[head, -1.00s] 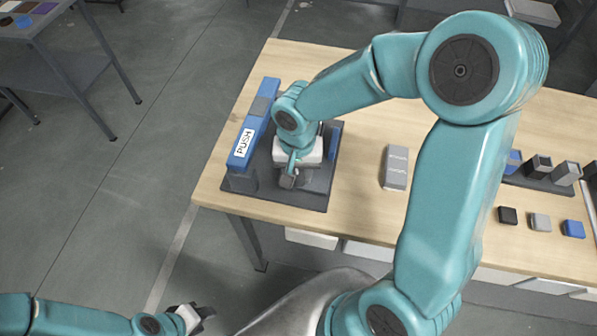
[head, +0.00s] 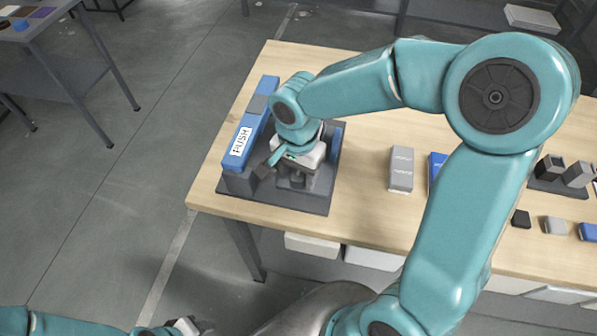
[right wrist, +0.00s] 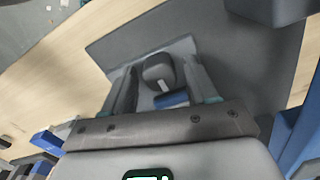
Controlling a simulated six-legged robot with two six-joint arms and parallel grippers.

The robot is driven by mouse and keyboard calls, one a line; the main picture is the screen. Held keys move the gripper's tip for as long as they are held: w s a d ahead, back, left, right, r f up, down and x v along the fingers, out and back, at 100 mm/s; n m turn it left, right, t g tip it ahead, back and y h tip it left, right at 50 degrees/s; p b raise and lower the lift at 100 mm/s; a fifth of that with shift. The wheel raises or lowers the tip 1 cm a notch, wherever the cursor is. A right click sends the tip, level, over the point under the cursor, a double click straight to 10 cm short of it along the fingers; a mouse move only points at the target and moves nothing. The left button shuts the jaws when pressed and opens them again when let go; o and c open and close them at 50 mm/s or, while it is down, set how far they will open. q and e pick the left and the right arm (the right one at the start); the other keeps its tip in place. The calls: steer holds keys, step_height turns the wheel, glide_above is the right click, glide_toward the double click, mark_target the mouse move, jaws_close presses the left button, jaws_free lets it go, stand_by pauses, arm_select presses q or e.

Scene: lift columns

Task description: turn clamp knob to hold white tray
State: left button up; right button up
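My right gripper (head: 283,176) points down over the dark clamp fixture (head: 290,200) at the table's near left corner. In the right wrist view, a dark rounded knob (right wrist: 158,68) with a small white mark lies between the two fingers of that gripper (right wrist: 160,82). Gaps show on both sides of the knob, so the fingers are open around it. A light grey plate (right wrist: 182,47) shows beneath the knob; I cannot tell whether it is the white tray. My left gripper (head: 188,326) is low at the bottom left, away from the table, its fingers too small to judge.
A blue bar (head: 252,122) labelled PUSH runs along the fixture's left side. A grey block (head: 401,169) and a blue block (head: 437,168) stand to the right. Small dark, grey and blue pieces lie farther right. Wood between the fixture and grey block is clear.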

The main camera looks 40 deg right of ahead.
step_height(320, 180, up, 7)
steer(key=p, duration=0.5)
stand_by(0.4)
